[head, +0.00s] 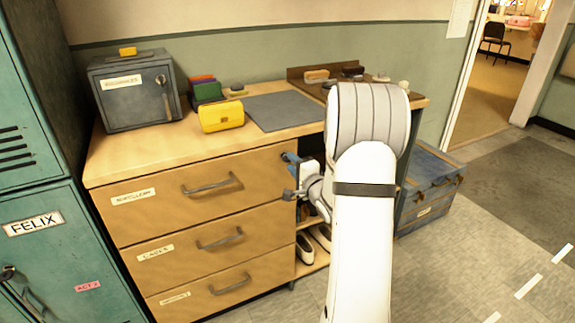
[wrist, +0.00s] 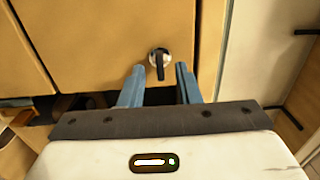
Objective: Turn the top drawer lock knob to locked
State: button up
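The lock knob (wrist: 159,58) shows in the wrist view as a round silver disc with a black lever on a tan wooden front. The lever stands roughly upright in that picture. My gripper (wrist: 160,68) is open, its blue fingertips to the left and right of the lever, with gaps on both sides. In the head view, my gripper (head: 290,176) is at the right end of the top drawer (head: 240,172), fingers one above the other. The knob is hidden or too small to make out there. The top drawer looks closed.
Two more drawers (head: 190,250) lie below, with bar handles. A yellow box (head: 221,116) and a grey mat (head: 282,111) are on the counter. Shoes (head: 305,249) stand in an open shelf beside the drawers. A blue chest (head: 428,185) stands to the right; teal lockers (head: 45,245) are left.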

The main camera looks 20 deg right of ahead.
jog(key=shift+w, duration=1)
jog(key=shift+c, duration=0.2)
grip_shut()
